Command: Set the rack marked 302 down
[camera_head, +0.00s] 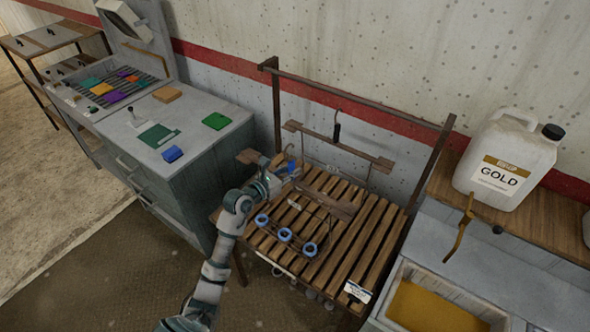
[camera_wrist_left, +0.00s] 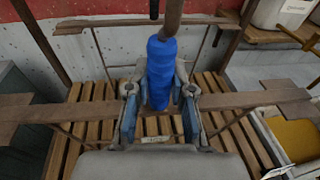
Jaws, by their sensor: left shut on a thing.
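My left gripper (camera_head: 284,172) is shut on the blue grip (camera_wrist_left: 160,72) of a rack. The rack's brown wooden crossbar (camera_wrist_left: 232,101) runs left to right below the jaws in the left wrist view. The bar (camera_head: 338,207) also shows in the head view, over the slatted wooden stand (camera_head: 372,240). A small pale tag (camera_wrist_left: 155,139) shows below the jaws; its mark is too small to read. Several blue rings (camera_head: 285,234) on thin dark rods show over the slats. I cannot tell whether the rack touches the slats. My right gripper is not in view.
A second rack (camera_head: 340,148) with a black grip (camera_head: 337,131) stands or hangs behind, near the stand's upright frame (camera_head: 436,160). A GOLD jug (camera_head: 505,165) and a yellow-filled tank (camera_head: 432,308) are at right. A grey cabinet (camera_head: 200,165) stands left. Front slats look clear.

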